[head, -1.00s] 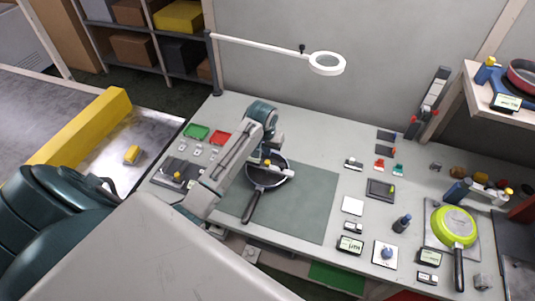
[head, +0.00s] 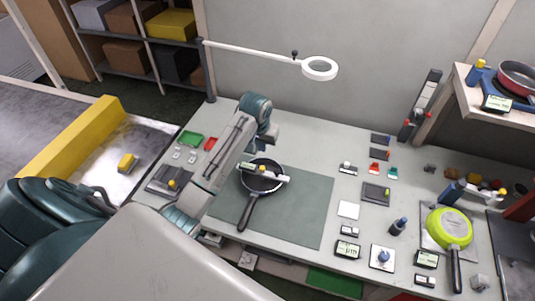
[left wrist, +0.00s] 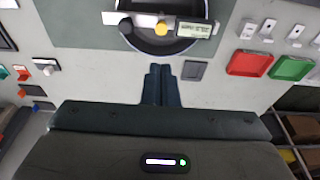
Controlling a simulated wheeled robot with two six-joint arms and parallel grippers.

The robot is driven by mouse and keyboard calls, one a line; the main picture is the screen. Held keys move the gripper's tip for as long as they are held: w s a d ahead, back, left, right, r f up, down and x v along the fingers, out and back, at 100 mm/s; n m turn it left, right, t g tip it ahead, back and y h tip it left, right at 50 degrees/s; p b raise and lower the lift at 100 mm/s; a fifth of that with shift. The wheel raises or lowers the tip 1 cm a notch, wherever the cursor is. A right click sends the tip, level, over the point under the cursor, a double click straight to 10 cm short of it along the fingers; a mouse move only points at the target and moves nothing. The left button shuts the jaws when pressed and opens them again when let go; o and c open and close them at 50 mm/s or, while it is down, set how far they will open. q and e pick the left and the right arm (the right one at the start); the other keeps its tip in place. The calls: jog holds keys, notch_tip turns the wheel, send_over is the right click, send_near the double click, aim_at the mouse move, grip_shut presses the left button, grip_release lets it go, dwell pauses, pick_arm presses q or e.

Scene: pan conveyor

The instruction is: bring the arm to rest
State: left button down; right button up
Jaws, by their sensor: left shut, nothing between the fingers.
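My left arm reaches in from the left over the bench. Its gripper (head: 268,136) hangs behind the pan, partly hidden by the arm in the head view. In the left wrist view the fingers (left wrist: 161,72) are together and empty, pointing toward the pan's rim but apart from it. The dark frying pan (head: 257,185) lies on the grey-green mat (head: 305,205) with its handle toward the front. A white bar gauge (head: 275,177) with a yellow knob and a small display lies across the pan; it also shows in the left wrist view (left wrist: 190,30). My right gripper is not in view.
A red tray (left wrist: 250,63) and a green tray (left wrist: 291,68) lie near the gripper. A lamp (head: 319,68) reaches over the back of the bench. A lime-green pan (head: 449,228) and small tools lie at the right. The mat right of the pan is clear.

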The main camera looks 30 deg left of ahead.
pick_arm(q)
jog(key=s+d+f+m+t, duration=0.1)
jog(key=s+d, duration=0.2)
jog(key=s, duration=0.8)
jog(key=s+d+m, duration=0.1)
jog(key=s+d, duration=0.2)
jog(key=s, duration=0.7)
jog(key=s+d+f+m+t, duration=0.1)
jog(key=s+d+m, duration=0.15)
jog(key=s, duration=0.85)
notch_tip(320, 180, down, 36)
jog(key=a+n+g+b, duration=0.1)
jog(key=a+g+b, duration=0.1)
jog(key=b, duration=0.6)
jog(key=s+f+b, duration=0.2)
jog(key=s+f, duration=0.4)
jog(key=f, duration=0.3)
jog(key=s+a+f+b, duration=0.1)
jog(key=s+f+b, duration=0.1)
jog(key=s+f, duration=0.4)
jog(key=s+f+g+b, duration=0.1)
jog(key=s+f, duration=0.5)
jog(key=f, duration=0.6)
jog(key=shift+s+a+f+b, duration=0.2)
jog(key=shift+s+f+b, duration=0.15)
jog(key=shift+b, duration=0.4)
